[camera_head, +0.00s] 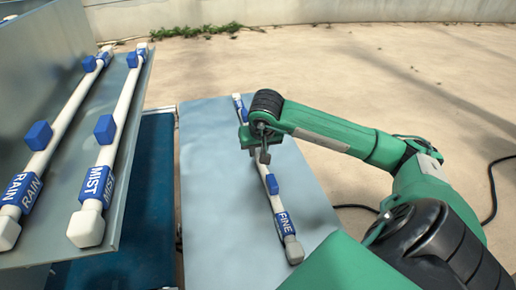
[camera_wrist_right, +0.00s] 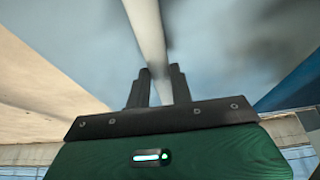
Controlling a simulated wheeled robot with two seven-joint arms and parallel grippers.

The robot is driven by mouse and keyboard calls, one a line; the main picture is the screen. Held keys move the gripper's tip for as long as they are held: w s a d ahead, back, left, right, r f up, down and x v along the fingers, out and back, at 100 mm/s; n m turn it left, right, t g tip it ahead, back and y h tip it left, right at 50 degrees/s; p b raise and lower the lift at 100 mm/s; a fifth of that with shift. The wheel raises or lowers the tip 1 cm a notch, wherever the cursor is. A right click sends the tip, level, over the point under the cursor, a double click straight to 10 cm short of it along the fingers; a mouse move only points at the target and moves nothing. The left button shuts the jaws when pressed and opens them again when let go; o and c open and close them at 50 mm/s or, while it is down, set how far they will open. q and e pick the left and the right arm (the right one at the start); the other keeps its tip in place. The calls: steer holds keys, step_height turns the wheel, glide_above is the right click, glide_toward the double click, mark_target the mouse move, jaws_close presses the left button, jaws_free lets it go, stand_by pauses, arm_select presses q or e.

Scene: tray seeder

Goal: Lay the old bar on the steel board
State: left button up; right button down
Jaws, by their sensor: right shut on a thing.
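A white bar with blue blocks and a blue "FINE" label (camera_head: 284,222), which I take for the old bar, lies lengthwise over the pale blue-grey steel board (camera_head: 215,200). My right gripper (camera_head: 262,152) is shut on the bar near its middle. In the right wrist view, the bar (camera_wrist_right: 148,35) runs up from between the two dark fingers of the gripper (camera_wrist_right: 160,88), with the board's surface behind it. I cannot tell whether the bar touches the board or is slightly above it. My left gripper is not in view.
At the left, a grey metal rack (camera_head: 133,120) holds two similar bars, labelled "RAIN" (camera_head: 40,163) and "MIST" (camera_head: 112,140). A dark blue surface (camera_head: 150,200) lies between rack and board. The board is bare on both sides of the bar. A black cable (camera_head: 493,190) lies on the floor.

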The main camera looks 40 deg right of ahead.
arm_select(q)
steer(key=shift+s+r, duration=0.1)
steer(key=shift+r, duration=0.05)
arm_select(e)
steer(key=shift+r, duration=0.1)
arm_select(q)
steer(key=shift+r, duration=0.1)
arm_select(e)
steer(key=c, duration=1.2)
jaws_free()
steer(key=shift+c, duration=0.2)
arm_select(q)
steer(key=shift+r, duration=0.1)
arm_select(e)
steer(key=shift+r, duration=0.3)
arm_select(q)
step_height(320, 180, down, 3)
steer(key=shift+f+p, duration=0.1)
steer(key=shift+p, duration=0.4)
arm_select(e)
steer(key=v, duration=1.1)
steer(key=shift+s, duration=0.2)
steer(key=shift+r, duration=0.1)
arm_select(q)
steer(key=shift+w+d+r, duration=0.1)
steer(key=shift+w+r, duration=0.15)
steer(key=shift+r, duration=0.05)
